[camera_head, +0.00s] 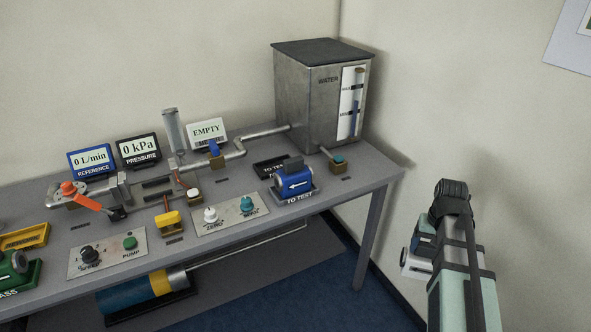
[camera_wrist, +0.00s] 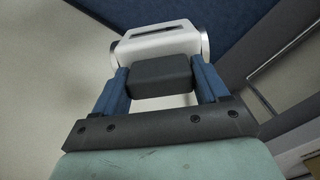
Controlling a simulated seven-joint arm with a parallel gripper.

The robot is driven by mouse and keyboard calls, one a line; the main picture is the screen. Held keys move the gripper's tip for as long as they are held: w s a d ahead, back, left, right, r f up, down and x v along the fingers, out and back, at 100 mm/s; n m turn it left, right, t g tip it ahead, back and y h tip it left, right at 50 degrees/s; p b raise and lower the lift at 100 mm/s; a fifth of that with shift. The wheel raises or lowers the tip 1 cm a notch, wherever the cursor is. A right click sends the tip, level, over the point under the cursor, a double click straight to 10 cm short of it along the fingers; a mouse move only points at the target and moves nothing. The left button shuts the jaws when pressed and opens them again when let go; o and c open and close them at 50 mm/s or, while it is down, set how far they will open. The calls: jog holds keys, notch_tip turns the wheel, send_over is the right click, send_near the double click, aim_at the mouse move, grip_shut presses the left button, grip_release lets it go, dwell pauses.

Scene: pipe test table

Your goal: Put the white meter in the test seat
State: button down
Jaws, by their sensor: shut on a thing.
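The white meter (camera_wrist: 160,45) shows in the wrist view, with silver round ends and a dark slot on its body. My gripper (camera_wrist: 160,76) is shut on its dark grey block, one blue finger on each side. In the head view my arm is at the right, off the table's right end; a white part beside it may be the meter, but I cannot tell. The test seat seems to be the gap (camera_head: 156,184) in the pipe line at the table's middle left, with dark pads and no meter in it. A display behind reads EMPTY (camera_head: 208,131).
A blue meter (camera_head: 293,184) sits on a TO TEST tray, with another TO TEST tray (camera_head: 268,168) behind it. An orange-red lever (camera_head: 86,199) and yellow clamp (camera_head: 169,222) stand near the gap. A water tank (camera_head: 305,95) stands at the back right.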

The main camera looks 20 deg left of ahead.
jog(key=w+a+r, duration=0.3)
jog(key=a+r, duration=0.3)
jog(key=a, duration=0.3)
jog(key=w+a+r, duration=0.2)
jog(key=a+r, duration=0.4)
jog(key=a, duration=0.3)
jog(key=s+a+r, duration=0.1)
jog(key=a+r, duration=0.4)
jog(key=a, duration=0.3)
jog(key=s+a+r+n, duration=0.1)
jog(key=a+r, duration=0.4)
jog(key=a, duration=0.3)
jog(key=s+a+r, duration=0.1)
jog(key=a+r, duration=0.4)
jog(key=a, duration=0.3)
jog(key=s+a+r+n, duration=0.1)
jog(key=s+a+n, duration=0.15)
jog(key=a, duration=1.35)
jog(key=s+a+r+n, duration=0.2)
jog(key=a+n, duration=0.1)
jog(key=a, duration=1.2)
jog(key=s+a+r+n, duration=0.1)
jog(key=s+a+n, duration=0.15)
jog(key=a, duration=1.35)
notch_tip(320, 180, down, 17)
jog(key=shift+w+d+f, duration=0.15)
jog(key=shift+w+d, duration=0.05)
jog(key=shift+w, duration=0.2)
jog(key=shift+f, duration=0.15)
grip_release()
